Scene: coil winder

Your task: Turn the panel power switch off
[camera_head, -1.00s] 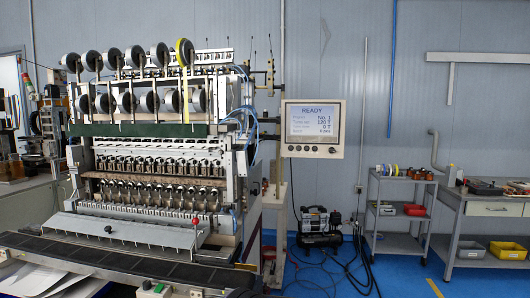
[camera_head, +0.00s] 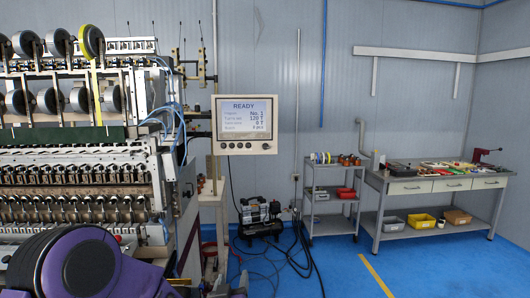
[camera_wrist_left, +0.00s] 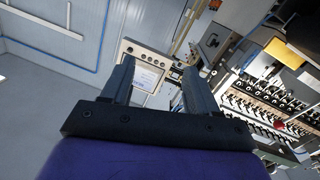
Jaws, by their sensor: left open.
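The control panel (camera_head: 244,124) is a beige box with a lit screen reading READY, held on an arm at the right side of the coil winder (camera_head: 80,185). Small round controls (camera_head: 240,145) line its lower edge; which one is the power switch, and its position, is too small to tell. The panel also shows tilted in the left wrist view (camera_wrist_left: 147,68), between and beyond the fingers. My left gripper (camera_wrist_left: 158,68) is open and empty, apart from the panel. In the head view my purple left arm is at the lower left. My right gripper is not in view.
A compressor (camera_head: 260,215) stands on the blue floor below the panel, with hoses around it. A grey shelf cart (camera_head: 333,197) and a workbench (camera_head: 440,187) with trays stand to the right. The floor in front of them is clear.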

